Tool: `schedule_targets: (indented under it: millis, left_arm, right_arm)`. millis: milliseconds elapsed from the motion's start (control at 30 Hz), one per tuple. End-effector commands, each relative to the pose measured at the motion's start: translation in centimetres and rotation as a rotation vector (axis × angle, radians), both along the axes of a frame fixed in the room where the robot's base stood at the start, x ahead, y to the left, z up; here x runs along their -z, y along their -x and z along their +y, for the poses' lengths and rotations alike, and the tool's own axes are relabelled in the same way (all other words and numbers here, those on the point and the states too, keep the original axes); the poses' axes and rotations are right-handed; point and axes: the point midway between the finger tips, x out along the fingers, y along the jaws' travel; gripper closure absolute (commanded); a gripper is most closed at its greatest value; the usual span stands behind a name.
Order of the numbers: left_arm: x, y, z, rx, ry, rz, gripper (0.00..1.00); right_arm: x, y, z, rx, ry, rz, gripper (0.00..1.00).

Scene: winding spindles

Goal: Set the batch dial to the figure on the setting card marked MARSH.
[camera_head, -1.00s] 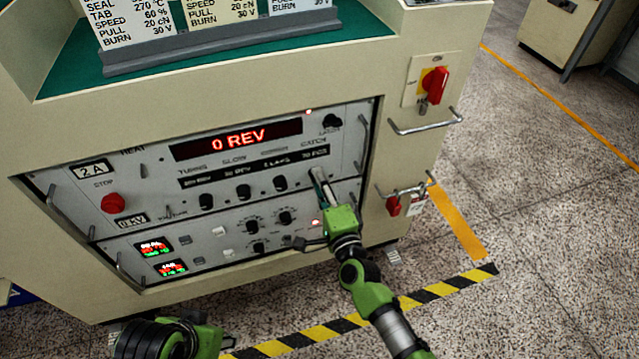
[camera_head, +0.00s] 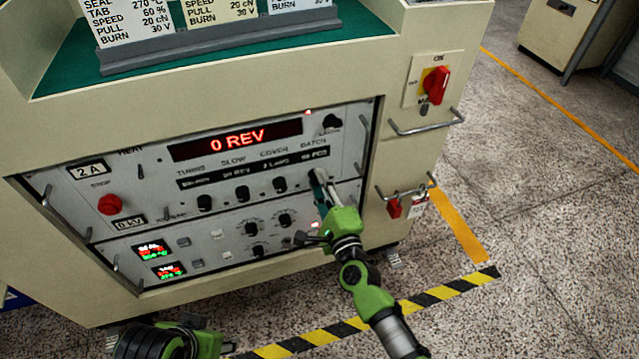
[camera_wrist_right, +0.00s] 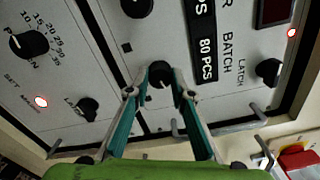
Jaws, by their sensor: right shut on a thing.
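The batch dial is a small dark knob (camera_wrist_right: 160,73) below the BATCH label, at the right end of the row of dials. In the wrist view its window (camera_wrist_right: 207,55) reads 80 PCS. My right gripper (camera_head: 319,180) is shut on this knob, one finger on each side; the fingers also show in the wrist view (camera_wrist_right: 160,88). Three setting cards stand in a grey holder (camera_head: 225,45) on top: left (camera_head: 128,20), middle (camera_head: 218,10), right (camera_head: 298,3). Their tops are cut off, so no card name shows. My left gripper (camera_head: 225,344) is at the bottom edge, its fingers unclear.
A red display (camera_head: 237,140) reads 0 REV. Similar dials (camera_head: 242,194) stand left of the batch dial. The LATCH knob (camera_wrist_right: 268,70) is close by. A red stop button (camera_head: 109,204), metal handles (camera_head: 425,124) and a red main switch (camera_head: 436,84) stick out.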

Motion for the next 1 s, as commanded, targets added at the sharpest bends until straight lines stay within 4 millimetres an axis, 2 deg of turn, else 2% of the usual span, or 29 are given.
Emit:
schedule_targets:
  millis: [100, 133, 200, 533, 667, 767, 1000]
  left_arm:
    - [0.0, 0.0, 0.0, 0.000, 0.000, 0.000, 0.60]
    - [0.0, 0.0, 0.0, 0.000, 0.000, 0.000, 0.60]
    - [0.0, 0.0, 0.0, 0.000, 0.000, 0.000, 0.60]
    - [0.0, -0.1, -0.1, -0.001, 0.001, 0.000, 0.60]
    - [0.0, -0.1, -0.1, -0.001, 0.001, 0.000, 0.60]
    - [0.0, 0.0, 0.0, -0.001, 0.001, 0.000, 0.60]
    - [0.0, 0.0, 0.0, 0.000, 0.000, 0.000, 0.60]
  right_arm:
    - [0.1, 0.0, -0.1, 0.001, -0.002, 0.002, 1.00]
    - [0.1, 0.0, -0.1, 0.001, -0.002, 0.002, 0.76]
    - [0.1, 0.0, 0.0, 0.001, -0.002, 0.002, 0.62]
    - [0.1, 0.1, 0.0, 0.001, 0.000, 0.001, 0.62]
    - [0.2, 0.9, -0.3, 0.000, 0.002, 0.002, 0.62]
    - [0.2, 2.4, -0.8, 0.000, 0.002, 0.002, 0.62]
    - [0.2, 7.3, -2.4, 0.000, 0.002, 0.004, 0.62]
